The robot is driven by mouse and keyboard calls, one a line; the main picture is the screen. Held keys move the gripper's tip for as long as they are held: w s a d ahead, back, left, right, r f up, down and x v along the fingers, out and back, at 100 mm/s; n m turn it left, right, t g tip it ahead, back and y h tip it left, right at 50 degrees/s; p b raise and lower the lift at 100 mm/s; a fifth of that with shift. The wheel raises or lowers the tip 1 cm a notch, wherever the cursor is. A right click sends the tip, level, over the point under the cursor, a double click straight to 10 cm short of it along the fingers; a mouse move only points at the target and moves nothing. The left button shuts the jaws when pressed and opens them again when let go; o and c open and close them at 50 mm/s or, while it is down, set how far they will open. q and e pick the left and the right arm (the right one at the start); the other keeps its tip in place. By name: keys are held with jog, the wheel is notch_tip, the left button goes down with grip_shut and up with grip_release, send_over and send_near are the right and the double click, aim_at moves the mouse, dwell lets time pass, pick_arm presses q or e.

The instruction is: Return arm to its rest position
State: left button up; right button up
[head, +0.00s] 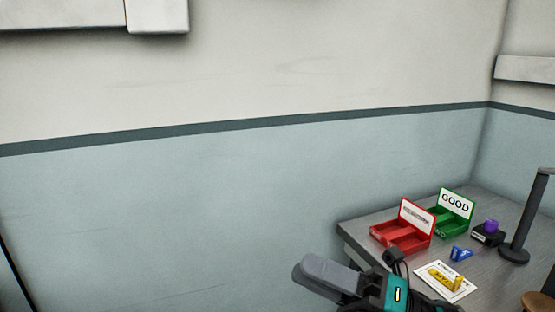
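My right gripper (394,260) shows at the bottom, right of centre, in front of the table's near left edge. Its dark tip part is small and seen at a poor angle, so I cannot tell whether it is open or shut. No held thing shows at it. A grey and teal part of my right arm shows beside and below it, cut by the bottom edge of the view. My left gripper is not in view.
A grey table (356,225) stands at the lower right. It bears a red box (387,238), a green box (447,226) marked GOOD, a blue piece (461,254), a yellow piece (446,280) on a white card, a purple-topped black block (487,236) and a dark stand (526,215).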

jog(key=w+d+f+m+t+h+p, duration=0.1)
jog(key=d+f+m+t+h, duration=0.45)
jog(key=m, duration=0.75)
jog(key=w+d+f+m+t+h, duration=0.1)
jog(key=d+f+m+t+h, duration=0.1)
jog(key=f+m+t+h, duration=0.85)
jog(key=s+d+f+m+g+h, duration=0.2)
jog(key=s+f+m+g, duration=0.3)
jog(key=s+f+m, duration=0.1)
jog(key=s+d+f+m+g+h+p, duration=0.1)
jog(key=s+d+f+m+g, duration=0.2)
jog(key=f, duration=0.6)
jog(key=s+m+g, duration=0.2)
jog(key=m, duration=0.1)
jog(key=shift+s+f+m+h, duration=0.15)
jog(key=shift+s+m+h, duration=0.2)
jog(key=shift+h, duration=0.05)
